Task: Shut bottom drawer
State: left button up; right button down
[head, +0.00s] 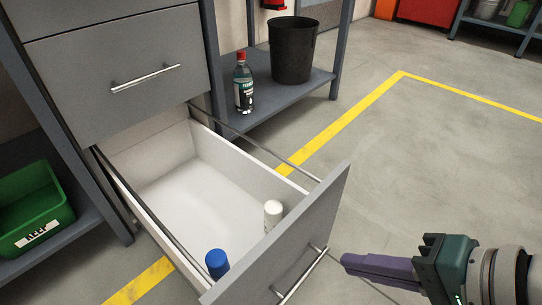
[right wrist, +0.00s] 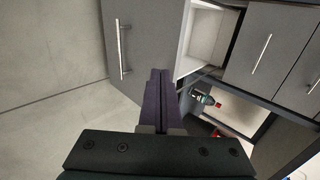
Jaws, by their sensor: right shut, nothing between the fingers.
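The bottom drawer (head: 284,245) is grey with a white inside and stands well pulled out of the cabinet. A metal bar handle (head: 300,276) runs across its front. A white-capped container (head: 273,214) and a blue-capped one (head: 217,263) stand inside near the front. My right gripper (head: 345,260) is shut and empty, just right of the drawer front and apart from it in the head view. In the right wrist view its fingers (right wrist: 158,80) show against the drawer front (right wrist: 150,40); I cannot tell whether they touch. My left gripper is not in view.
A closed drawer (head: 120,70) sits above. A shelf behind holds a bottle (head: 243,84) and a black bin (head: 293,50). A green bin (head: 33,208) stands on a shelf at left. The floor (head: 430,150) at right is clear, with yellow lines.

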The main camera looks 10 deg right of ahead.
aim_at(281, 238)
jog(key=b+x, duration=0.2)
jog(key=x, duration=0.1)
jog(key=w+r+b+x, duration=0.1)
jog(key=b+x, duration=0.2)
jog(key=x, duration=0.1)
jog(key=a+b+x, duration=0.1)
jog(key=b+x, duration=0.1)
jog(key=x, duration=0.1)
jog(key=shift+w+a+r+b, duration=0.15)
jog(key=shift+w+r+b, duration=0.05)
jog(key=shift+w+b, duration=0.15)
jog(key=shift+w+a, duration=0.1)
jog(key=shift+r, duration=0.1)
